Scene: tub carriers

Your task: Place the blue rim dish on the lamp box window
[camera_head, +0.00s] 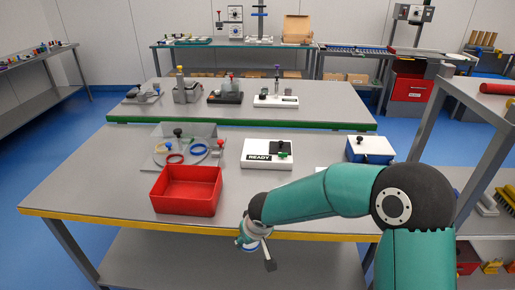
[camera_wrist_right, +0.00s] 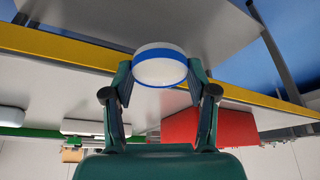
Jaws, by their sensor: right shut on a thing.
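The blue rim dish (camera_wrist_right: 159,72) is white and round with a blue band, seen in the right wrist view between the fingers of my right gripper (camera_wrist_right: 160,88). That gripper is shut on it. In the head view the gripper (camera_head: 254,245) hangs at the front yellow edge of the near table, and only a small part of the dish shows. My left gripper is not in view. A blue and white box (camera_head: 369,149) with a black knob stands at the table's right; I cannot tell if it is the lamp box, and no window is clear.
A red open tray (camera_head: 187,206) stands near the table's front left. Behind it are coloured rings (camera_head: 197,149) on a grey plate with a clear screen. A white box marked READY (camera_head: 257,156) stands mid-table. Bare tabletop (camera_head: 105,178) lies left. My right forearm hides the front right.

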